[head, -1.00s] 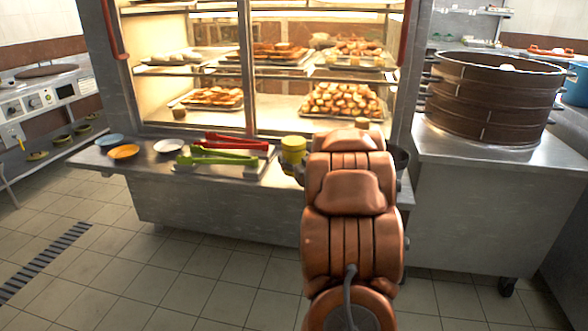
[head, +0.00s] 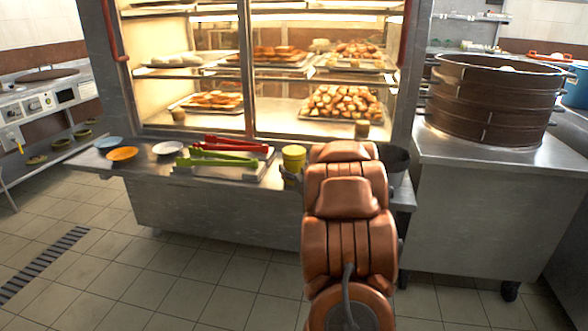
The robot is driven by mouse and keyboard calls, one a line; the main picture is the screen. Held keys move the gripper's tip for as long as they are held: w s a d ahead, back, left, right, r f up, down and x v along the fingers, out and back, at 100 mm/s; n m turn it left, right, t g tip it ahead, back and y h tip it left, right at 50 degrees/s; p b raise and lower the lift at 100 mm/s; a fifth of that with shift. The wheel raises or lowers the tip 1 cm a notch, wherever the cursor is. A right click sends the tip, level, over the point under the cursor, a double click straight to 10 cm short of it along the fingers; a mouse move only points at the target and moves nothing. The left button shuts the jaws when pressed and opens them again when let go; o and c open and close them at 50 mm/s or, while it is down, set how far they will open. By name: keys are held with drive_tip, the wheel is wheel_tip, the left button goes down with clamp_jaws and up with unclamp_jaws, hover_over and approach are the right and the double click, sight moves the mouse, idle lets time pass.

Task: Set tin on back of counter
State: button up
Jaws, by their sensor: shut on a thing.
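A yellow tin (head: 293,157) stands upright at the front of the steel counter (head: 215,222), to the right of the tongs. My gripper (head: 292,176) is at the tin's lower part and shut on it. My own copper arm hides most of the gripper. I cannot tell whether the tin's base touches the counter. The back of the counter lies below the lit glass cabinet (head: 247,70).
Red tongs (head: 232,144) and green tongs (head: 215,161) lie on a tray left of the tin. A blue, an orange (head: 122,153) and a white dish (head: 167,147) sit further left. A dark pot (head: 396,160) is right of my arm. Large brown steamers (head: 490,100) stand on the right counter.

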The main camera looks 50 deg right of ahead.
drive_tip(key=o, duration=1.4)
drive_tip(key=shift+r, duration=0.15)
drive_tip(key=p+v, duration=0.2)
drive_tip(key=v, duration=1)
drive_tip(key=shift+w, duration=0.1)
